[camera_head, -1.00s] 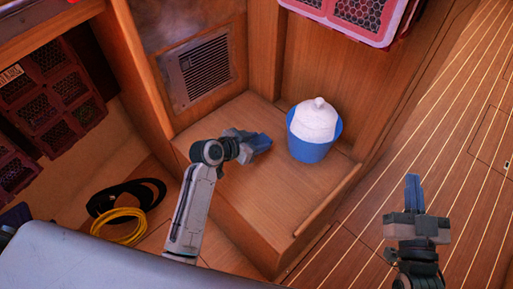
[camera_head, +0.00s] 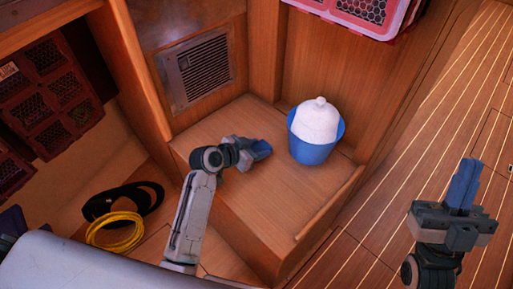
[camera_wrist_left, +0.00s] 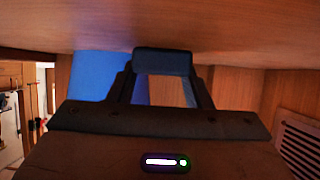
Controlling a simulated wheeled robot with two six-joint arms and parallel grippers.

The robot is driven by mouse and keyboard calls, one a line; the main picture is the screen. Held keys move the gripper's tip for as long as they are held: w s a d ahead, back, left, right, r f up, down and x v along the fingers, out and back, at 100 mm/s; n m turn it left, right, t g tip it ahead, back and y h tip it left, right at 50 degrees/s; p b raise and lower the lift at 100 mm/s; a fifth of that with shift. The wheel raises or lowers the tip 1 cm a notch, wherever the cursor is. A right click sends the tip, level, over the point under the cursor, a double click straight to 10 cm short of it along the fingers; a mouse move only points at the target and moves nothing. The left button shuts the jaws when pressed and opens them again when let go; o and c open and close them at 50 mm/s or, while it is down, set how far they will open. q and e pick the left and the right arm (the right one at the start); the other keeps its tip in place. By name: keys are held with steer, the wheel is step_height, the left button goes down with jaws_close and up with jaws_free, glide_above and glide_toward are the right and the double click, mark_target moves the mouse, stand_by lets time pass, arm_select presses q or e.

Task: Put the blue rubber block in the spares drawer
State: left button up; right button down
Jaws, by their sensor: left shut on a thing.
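My left gripper (camera_head: 255,149) is low over the wooden step, left of the blue bucket. It is shut on a small dark blue block (camera_wrist_left: 162,62), seen across its fingertips in the left wrist view, close to the wood surface. In the head view, blue shows at that gripper's tip, but I cannot tell block from fingers there. My right gripper (camera_head: 466,172) is over the plank floor at the right; its blue fingers are together with nothing visible between them. I cannot make out a spares drawer in either view.
The blue bucket (camera_head: 312,152) with a white domed top stands on the wooden step (camera_head: 270,198). A vent (camera_head: 198,68) is behind. Coiled black hose (camera_head: 150,192) and yellow line (camera_head: 112,238) lie at the lower left. Pink-rimmed crates (camera_head: 355,15) are above. The plank floor is clear.

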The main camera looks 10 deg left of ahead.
arm_select(q)
steer(key=shift+f, duration=0.2)
steer(key=o, duration=1)
